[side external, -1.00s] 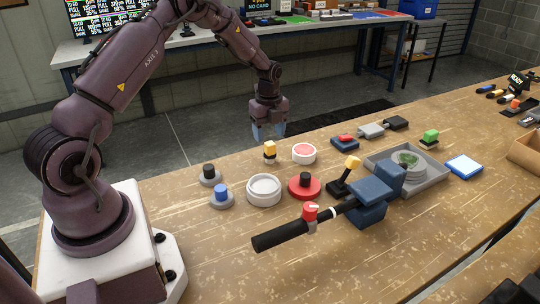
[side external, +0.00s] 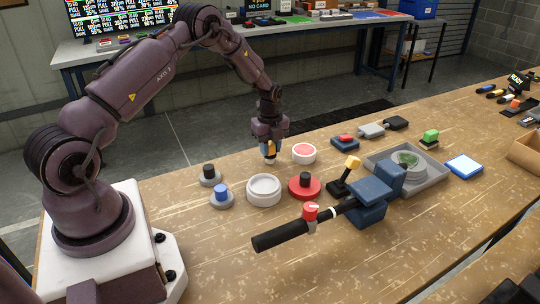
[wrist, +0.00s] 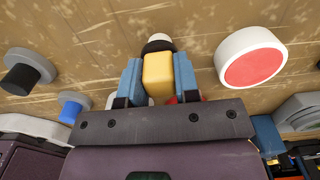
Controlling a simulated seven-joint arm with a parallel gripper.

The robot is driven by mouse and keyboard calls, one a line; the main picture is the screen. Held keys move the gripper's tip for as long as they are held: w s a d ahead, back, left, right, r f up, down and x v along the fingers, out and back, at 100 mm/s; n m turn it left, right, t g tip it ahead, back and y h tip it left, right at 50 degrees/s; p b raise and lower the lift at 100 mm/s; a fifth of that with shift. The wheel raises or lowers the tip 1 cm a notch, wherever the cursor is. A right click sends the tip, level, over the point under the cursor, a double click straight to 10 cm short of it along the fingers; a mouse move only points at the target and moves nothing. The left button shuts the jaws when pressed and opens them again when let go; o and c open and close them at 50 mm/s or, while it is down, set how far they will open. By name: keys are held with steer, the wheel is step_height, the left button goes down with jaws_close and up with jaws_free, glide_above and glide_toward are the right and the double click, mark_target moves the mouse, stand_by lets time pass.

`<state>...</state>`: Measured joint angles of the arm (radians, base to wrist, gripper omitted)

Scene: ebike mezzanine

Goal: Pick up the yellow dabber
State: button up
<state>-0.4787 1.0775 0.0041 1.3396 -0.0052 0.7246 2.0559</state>
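The yellow dabber (side external: 271,147) stands upright at the back of the wooden table, left of the white dish with a red-pink top. My gripper (wrist: 158,78) is directly over it, with one blue finger on each side of its yellow block. In the wrist view the yellow dabber (wrist: 158,72) fills the space between the fingers, with no clear gap at either side. Its black collar and pale tip show past the block. In the side view the fingers hide part of the block, and I cannot tell whether its foot is off the table.
The red-topped dish (side external: 304,153) is close on the right. A black-knobbed disc (side external: 209,175), a blue-knobbed disc (side external: 221,196), a white round dish (side external: 264,189) and a red disc with a black knob (side external: 304,187) stand nearby. A grey tray (side external: 428,185) lies farther right.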

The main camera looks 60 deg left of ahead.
steer(key=shift+r, duration=0.1)
steer(key=shift+c, duration=0.3)
steer(key=shift+r, duration=0.5)
step_height(320, 180, up, 3)
steer(key=shift+s+f, duration=0.1)
steer(key=shift+f, duration=0.1)
steer(key=s+d+r, duration=0.6)
steer(key=s+r, duration=0.3)
steer(key=s, duration=0.3)
steer(key=shift+d+r, duration=0.15)
steer(key=shift+d, duration=0.1)
steer(key=shift+s, duration=0.1)
steer(key=shift+o, duration=0.9)
steer(key=shift+c, duration=0.9)
